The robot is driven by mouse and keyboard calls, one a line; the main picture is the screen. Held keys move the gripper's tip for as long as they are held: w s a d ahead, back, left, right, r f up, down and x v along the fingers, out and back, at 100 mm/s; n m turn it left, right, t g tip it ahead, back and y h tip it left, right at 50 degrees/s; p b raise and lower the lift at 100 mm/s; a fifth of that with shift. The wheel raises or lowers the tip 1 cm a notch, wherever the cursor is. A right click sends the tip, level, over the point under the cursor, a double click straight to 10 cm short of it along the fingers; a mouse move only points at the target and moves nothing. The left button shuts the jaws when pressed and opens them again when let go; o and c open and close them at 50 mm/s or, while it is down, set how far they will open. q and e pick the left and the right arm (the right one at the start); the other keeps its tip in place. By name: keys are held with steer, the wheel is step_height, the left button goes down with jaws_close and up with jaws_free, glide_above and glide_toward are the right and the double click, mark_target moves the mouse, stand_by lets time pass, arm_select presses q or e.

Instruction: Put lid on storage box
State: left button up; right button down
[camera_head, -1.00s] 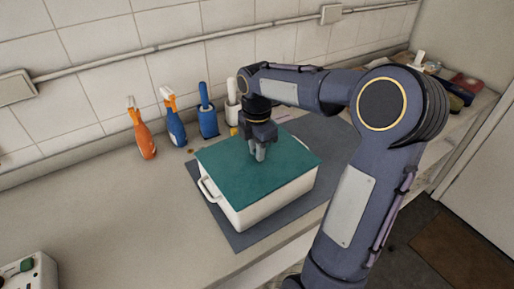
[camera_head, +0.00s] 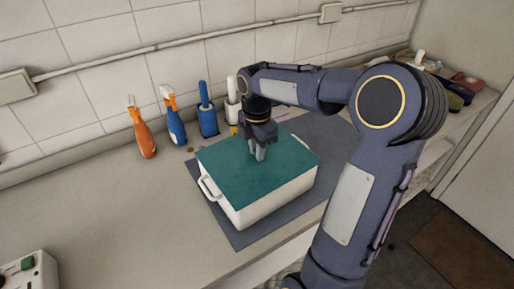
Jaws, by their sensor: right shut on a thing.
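A white storage box (camera_head: 262,206) with a side handle stands on a dark grey mat (camera_head: 222,221) on the counter. A flat teal lid (camera_head: 230,168) lies over the top of the box and covers its opening. Its edges look roughly in line with the box rim. My right gripper (camera_head: 258,154) points down at the middle of the lid, its fingers close together. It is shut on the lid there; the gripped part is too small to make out. My left gripper is not in view.
An orange spray bottle (camera_head: 144,132), a blue spray bottle (camera_head: 174,122) and a blue brush holder (camera_head: 208,122) stand along the tiled wall. Several small items lie at the far right end.

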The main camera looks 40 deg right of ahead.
steer(key=shift+f, duration=0.2)
stand_by(0.5)
steer(key=c, duration=0.8)
jaws_free()
steer(key=shift+o, duration=0.2)
steer(key=shift+r+p, duration=3.25)
steer(key=shift+r, duration=0.3)
steer(key=shift+c, duration=0.3)
jaws_close()
